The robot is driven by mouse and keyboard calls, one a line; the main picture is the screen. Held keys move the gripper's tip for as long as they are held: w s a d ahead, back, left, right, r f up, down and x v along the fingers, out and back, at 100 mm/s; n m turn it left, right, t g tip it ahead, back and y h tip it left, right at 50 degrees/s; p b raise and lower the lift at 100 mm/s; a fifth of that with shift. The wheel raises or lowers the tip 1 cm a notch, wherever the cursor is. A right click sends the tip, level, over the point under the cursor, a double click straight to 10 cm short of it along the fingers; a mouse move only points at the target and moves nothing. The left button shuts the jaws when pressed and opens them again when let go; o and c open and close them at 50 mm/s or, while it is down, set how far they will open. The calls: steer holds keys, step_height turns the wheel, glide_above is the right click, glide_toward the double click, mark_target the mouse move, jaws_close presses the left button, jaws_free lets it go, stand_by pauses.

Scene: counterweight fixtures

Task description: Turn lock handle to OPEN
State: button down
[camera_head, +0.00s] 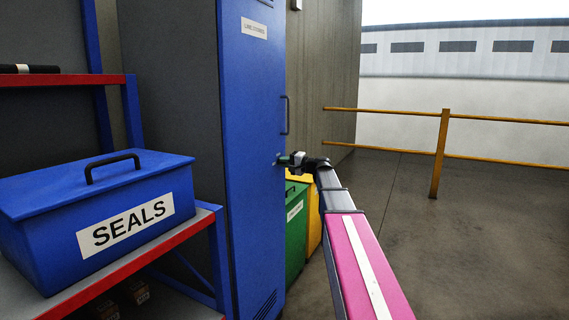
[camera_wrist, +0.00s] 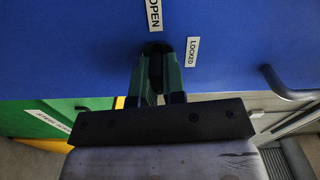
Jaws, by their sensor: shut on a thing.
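The blue cabinet door (camera_head: 252,110) stands in the middle of the head view and fills the top of the wrist view (camera_wrist: 80,50). My gripper (camera_head: 290,160) is at the door's face, below the black bar handle (camera_head: 285,115). In the wrist view, my gripper's green fingers (camera_wrist: 158,75) are shut on the dark lock handle (camera_wrist: 156,50), which they mostly hide. An OPEN label (camera_wrist: 154,14) lies just above the handle, and a LOCKED label (camera_wrist: 192,52) lies to its right. I cannot tell the handle's exact angle.
A shelf with a red edge (camera_head: 135,268) holds a blue SEALS box (camera_head: 60,205) at the left. Green (camera_head: 296,235) and yellow (camera_head: 314,225) bins stand beyond the cabinet, close to my arm. A yellow railing (camera_head: 440,150) stands at the back right. The floor there is clear.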

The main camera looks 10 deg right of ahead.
steer(key=shift+m, duration=0.6)
steer(key=shift+f, duration=0.1)
steer(key=c, duration=1.2)
jaws_free()
steer(key=v, duration=1.1)
steer(key=shift+w, duration=0.1)
